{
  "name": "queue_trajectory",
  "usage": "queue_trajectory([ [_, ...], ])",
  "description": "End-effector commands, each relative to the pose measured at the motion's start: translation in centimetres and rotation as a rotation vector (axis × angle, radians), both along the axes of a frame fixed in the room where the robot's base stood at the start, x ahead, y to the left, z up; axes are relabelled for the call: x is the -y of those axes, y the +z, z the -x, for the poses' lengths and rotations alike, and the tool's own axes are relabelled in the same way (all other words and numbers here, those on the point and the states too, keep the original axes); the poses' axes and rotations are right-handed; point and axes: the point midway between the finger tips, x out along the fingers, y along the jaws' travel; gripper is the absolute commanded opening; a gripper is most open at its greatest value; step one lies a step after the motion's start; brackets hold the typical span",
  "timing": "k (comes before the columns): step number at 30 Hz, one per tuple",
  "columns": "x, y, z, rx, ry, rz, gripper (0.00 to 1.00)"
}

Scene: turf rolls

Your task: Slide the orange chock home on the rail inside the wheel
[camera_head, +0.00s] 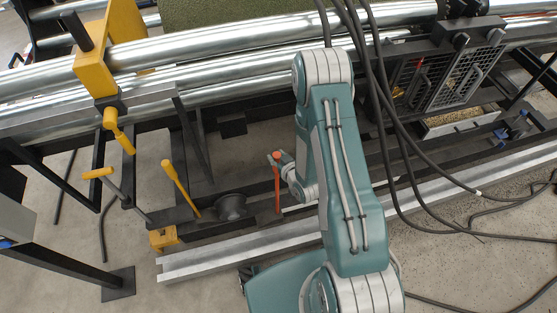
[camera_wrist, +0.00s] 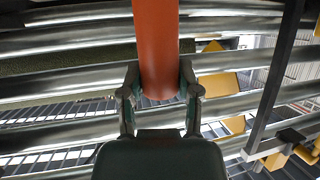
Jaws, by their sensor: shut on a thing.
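An orange bar (camera_head: 277,187) stands nearly upright by the rail, to the right of the grey wheel (camera_head: 231,207). Its lower end reaches down beside the dark frame; I cannot tell whether it touches, or whether this bar is the chock or its handle. My gripper (camera_head: 281,159) is shut on the bar's upper part. In the wrist view the orange bar (camera_wrist: 157,45) sits between both fingers of my gripper (camera_wrist: 160,82). The long silver rail (camera_head: 240,250) runs along the floor in front of the wheel. My arm hides part of the rail.
A yellow block (camera_head: 163,238) sits at the left end near the rail. A yellow-handled lever (camera_head: 181,190) rises left of the wheel. Silver rollers (camera_head: 230,52) lie behind. Black cables (camera_head: 395,190) hang right of my arm. Bare floor (camera_head: 480,270) is at front right.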

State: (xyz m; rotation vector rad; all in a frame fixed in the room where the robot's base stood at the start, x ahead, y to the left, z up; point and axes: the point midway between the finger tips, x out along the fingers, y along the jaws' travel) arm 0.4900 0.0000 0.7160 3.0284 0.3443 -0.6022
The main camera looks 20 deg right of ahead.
Motion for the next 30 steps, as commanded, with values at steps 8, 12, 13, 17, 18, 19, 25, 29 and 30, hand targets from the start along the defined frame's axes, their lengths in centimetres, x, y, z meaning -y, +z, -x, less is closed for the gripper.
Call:
queue_trajectory([
  [8,0.0,0.2,-1.8,0.006,-0.001,0.000,0.00],
  [12,0.0,0.2,-2.6,0.007,0.000,-0.001,0.00],
  [13,0.0,0.2,-2.8,0.006,0.000,0.000,0.00],
  [17,0.0,0.2,-3.5,0.007,0.000,-0.002,0.00],
  [18,0.0,0.2,-3.7,0.007,0.000,-0.002,0.00],
  [19,0.0,0.2,-3.9,0.007,0.000,-0.002,0.00],
  [25,0.0,0.2,-5.0,0.007,0.000,-0.001,0.00],
  [29,0.0,0.2,-5.8,0.007,0.000,-0.001,0.00],
  [30,0.0,0.2,-6.0,0.007,0.000,-0.001,0.00],
])
